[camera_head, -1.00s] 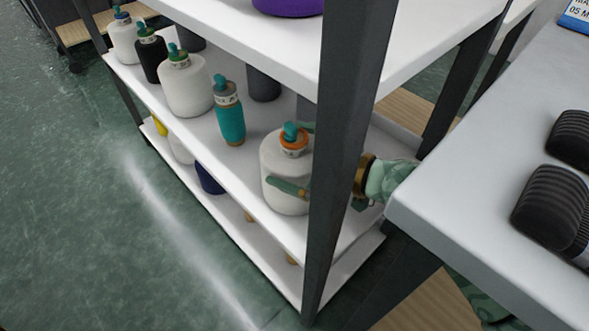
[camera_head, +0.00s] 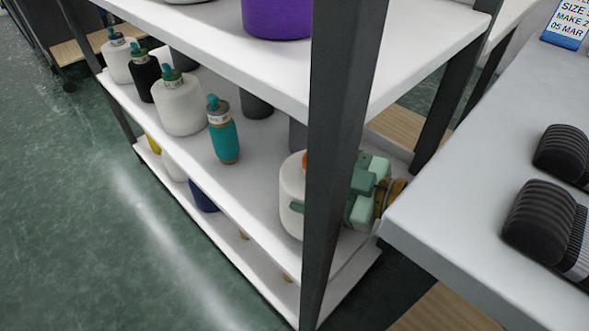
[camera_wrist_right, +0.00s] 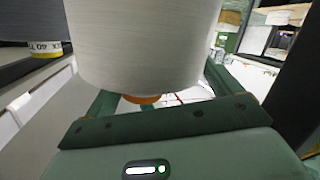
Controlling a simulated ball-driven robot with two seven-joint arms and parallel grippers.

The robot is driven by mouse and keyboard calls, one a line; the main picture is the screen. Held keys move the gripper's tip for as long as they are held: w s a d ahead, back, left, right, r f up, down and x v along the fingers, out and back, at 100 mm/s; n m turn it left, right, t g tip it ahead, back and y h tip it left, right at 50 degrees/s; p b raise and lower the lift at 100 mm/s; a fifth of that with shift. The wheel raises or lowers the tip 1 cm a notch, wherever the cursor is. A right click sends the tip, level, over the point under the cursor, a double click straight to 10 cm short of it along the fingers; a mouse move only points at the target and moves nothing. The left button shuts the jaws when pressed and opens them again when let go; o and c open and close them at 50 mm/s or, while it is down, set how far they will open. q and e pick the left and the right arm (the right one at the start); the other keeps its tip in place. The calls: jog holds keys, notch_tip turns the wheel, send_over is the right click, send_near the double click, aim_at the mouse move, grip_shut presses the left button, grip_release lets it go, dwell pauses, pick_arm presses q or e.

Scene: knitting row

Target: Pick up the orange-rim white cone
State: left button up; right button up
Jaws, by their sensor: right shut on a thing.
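The orange-rim white cone (camera_head: 291,195) is at the right end of the rack's middle shelf, partly hidden behind the dark post. A bit of its orange rim (camera_head: 305,159) shows beside the post. My right gripper (camera_head: 297,207) reaches in from the right behind the post and is shut on the cone, with one green finger against its side. In the right wrist view the white cone (camera_wrist_right: 143,45) fills the space between the fingers, and its orange rim (camera_wrist_right: 142,99) shows below it. Whether the cone touches the shelf is hidden. My left gripper is not in view.
The dark rack post (camera_head: 337,130) stands close in front of my right gripper. A teal cone (camera_head: 223,138) and a white cone (camera_head: 180,105) stand on the same shelf to the left. A purple cone (camera_head: 277,18) is above. A grey table (camera_head: 440,210) is at the right.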

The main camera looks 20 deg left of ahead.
jog(key=f+v, duration=0.2)
jog(key=v, duration=1.1)
jog(key=d+f+v, duration=0.1)
jog(key=f+v, duration=0.2)
jog(key=v, duration=1)
